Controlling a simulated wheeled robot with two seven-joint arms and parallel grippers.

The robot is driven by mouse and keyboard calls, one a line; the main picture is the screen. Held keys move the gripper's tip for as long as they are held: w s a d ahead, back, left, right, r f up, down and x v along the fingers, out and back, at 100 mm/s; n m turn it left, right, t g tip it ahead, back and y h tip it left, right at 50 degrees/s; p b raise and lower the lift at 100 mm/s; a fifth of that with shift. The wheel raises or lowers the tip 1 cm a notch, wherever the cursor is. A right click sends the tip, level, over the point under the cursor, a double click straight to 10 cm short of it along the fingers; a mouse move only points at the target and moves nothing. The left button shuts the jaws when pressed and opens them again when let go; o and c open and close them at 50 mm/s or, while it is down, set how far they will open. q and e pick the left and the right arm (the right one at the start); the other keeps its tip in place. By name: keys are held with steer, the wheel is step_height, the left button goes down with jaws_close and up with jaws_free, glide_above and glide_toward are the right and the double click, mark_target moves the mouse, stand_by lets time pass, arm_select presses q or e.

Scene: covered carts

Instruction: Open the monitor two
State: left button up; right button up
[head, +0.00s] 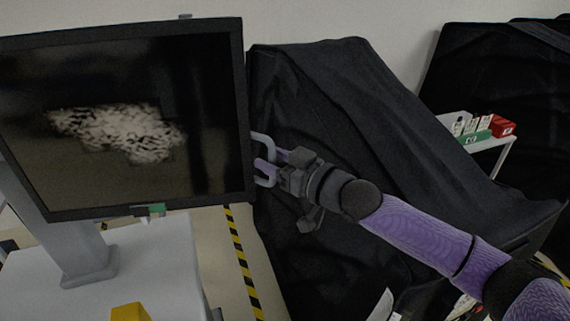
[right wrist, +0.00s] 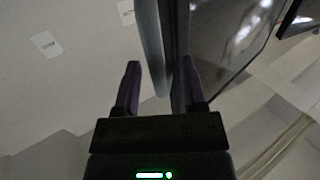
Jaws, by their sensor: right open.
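A black-framed monitor (head: 125,120) stands at the left of the head view, its dark screen showing a pale speckled patch. A light grey loop-shaped piece (head: 271,145) juts from its right edge. My right gripper (head: 266,160) is at that edge, its purple fingers beside the grey piece. In the right wrist view, the open fingers (right wrist: 160,78) stand on either side of a grey bar (right wrist: 151,45) and the monitor's dark edge. I cannot tell whether either finger touches them. The monitor's screen (right wrist: 228,38) slants away to the right there. My left gripper is not in view.
A grey stand (head: 75,250) holds the monitor on a white cart top (head: 155,265). Black covers (head: 345,110) drape a cart behind my right arm. A white shelf (head: 490,143) with small boxes stands at the right. Yellow-black tape (head: 238,255) marks the floor.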

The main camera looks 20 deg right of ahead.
steer(key=b+v, duration=0.1)
steer(key=v, duration=0.8)
steer(key=shift+d, duration=0.15)
steer(key=shift+s, duration=0.1)
